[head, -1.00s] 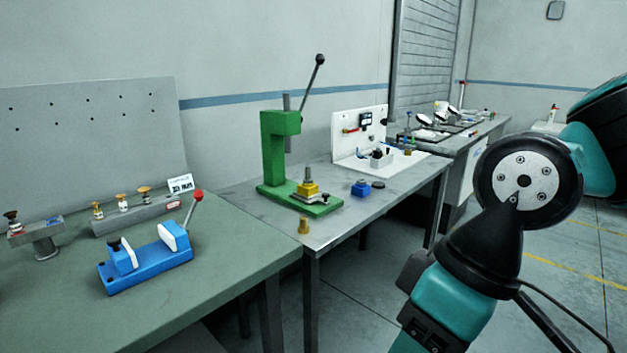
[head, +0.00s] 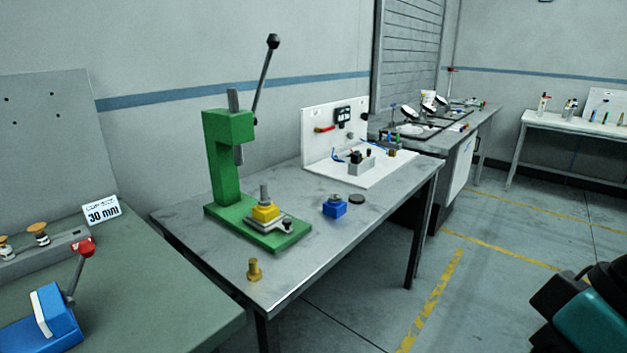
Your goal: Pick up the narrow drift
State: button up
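I cannot tell for certain which piece is the narrow drift. A slim grey upright pin (head: 264,193) stands on a yellow block (head: 265,212) at the base of the green lever press (head: 228,165). Knobbed pieces with tan tops (head: 38,231) stand in a grey rack (head: 55,250) on the green bench at left, partly cut off by the picture edge. A small brass stepped piece (head: 254,270) stands near the front edge of the grey table. My gripper is not in view; only part of my arm shows at lower right.
A blue clamp with a red-knobbed lever (head: 48,318) and a "30 mm" card (head: 102,211) are on the green bench (head: 150,300). A blue block (head: 334,206) and dark disc (head: 357,199) lie right of the press. A white fixture (head: 336,130) stands behind.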

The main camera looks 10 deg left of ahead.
aim_at(264, 187)
jog(key=z, duration=0.1)
jog(key=i, duration=0.75)
jog(key=u, duration=0.95)
jog(key=i, duration=0.75)
jog(key=u, duration=0.8)
